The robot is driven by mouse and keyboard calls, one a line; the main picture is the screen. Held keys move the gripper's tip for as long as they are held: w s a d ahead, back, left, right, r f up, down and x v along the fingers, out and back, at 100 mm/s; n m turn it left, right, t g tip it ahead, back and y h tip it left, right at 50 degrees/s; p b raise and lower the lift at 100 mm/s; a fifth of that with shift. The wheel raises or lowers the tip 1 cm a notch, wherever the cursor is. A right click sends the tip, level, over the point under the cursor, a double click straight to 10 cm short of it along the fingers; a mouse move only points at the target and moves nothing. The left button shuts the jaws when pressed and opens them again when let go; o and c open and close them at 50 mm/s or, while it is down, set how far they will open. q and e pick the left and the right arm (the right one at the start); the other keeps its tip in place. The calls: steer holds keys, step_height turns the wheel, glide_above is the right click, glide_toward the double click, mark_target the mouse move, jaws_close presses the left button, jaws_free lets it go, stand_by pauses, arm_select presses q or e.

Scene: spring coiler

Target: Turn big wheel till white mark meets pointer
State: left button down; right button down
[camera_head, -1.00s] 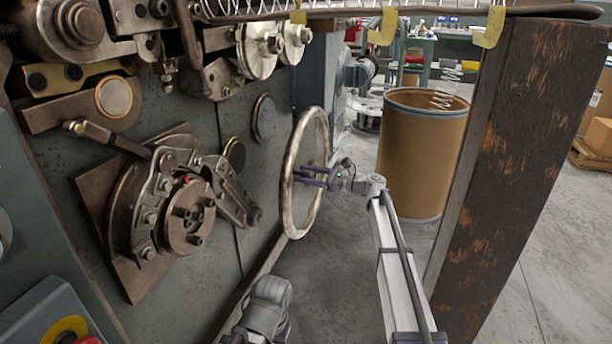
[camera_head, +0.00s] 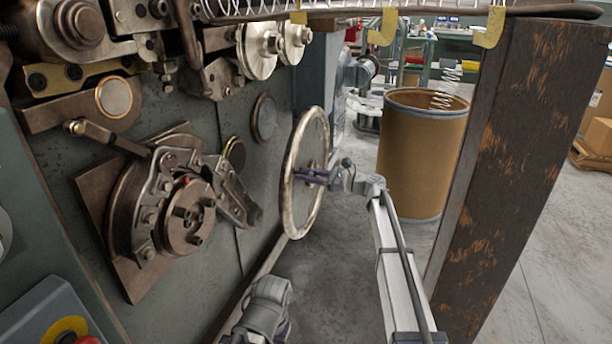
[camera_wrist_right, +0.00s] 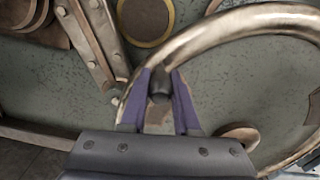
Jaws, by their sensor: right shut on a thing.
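The big wheel (camera_head: 290,205) is a worn metal ring standing at the right end of the machine, seen nearly edge-on in the head view. Its rim also curves across the right wrist view (camera_wrist_right: 220,35). My right gripper (camera_head: 303,174) reaches it from the right. In the right wrist view its purple fingers (camera_wrist_right: 164,95) are on either side of a dark handle knob (camera_wrist_right: 160,85) at the wheel's rim, and are shut on it. I cannot make out the white mark or the pointer in either view. My left gripper is not in view.
A brown drum (camera_head: 422,160) stands behind my right arm. A rusty upright post (camera_head: 520,150) is close on the right. The machine's front panel (camera_head: 255,195), with a cam disc (camera_head: 187,215) and levers, fills the left. Grey floor shows between the drum and machine.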

mark_target(290, 199)
stand_by(0.8)
steer(key=s+f+n+b, duration=0.1)
steer(key=f+b, duration=0.2)
steer(key=s+f+n+b, duration=0.1)
steer(key=f+b, duration=0.1)
steer(key=b, duration=0.1)
steer(key=a+f+n+b, duration=0.1)
steer(key=f+n+b, duration=0.1)
steer(key=f, duration=0.1)
steer(key=shift+s+f+b, duration=0.35)
steer(key=shift+s+b, duration=0.05)
steer(key=c, duration=0.7)
jaws_free()
steer(key=shift+o, duration=0.2)
steer(key=v, duration=0.7)
steer(key=shift+s+d, duration=0.15)
steer(key=shift+d, duration=0.2)
steer(key=shift+c, duration=0.3)
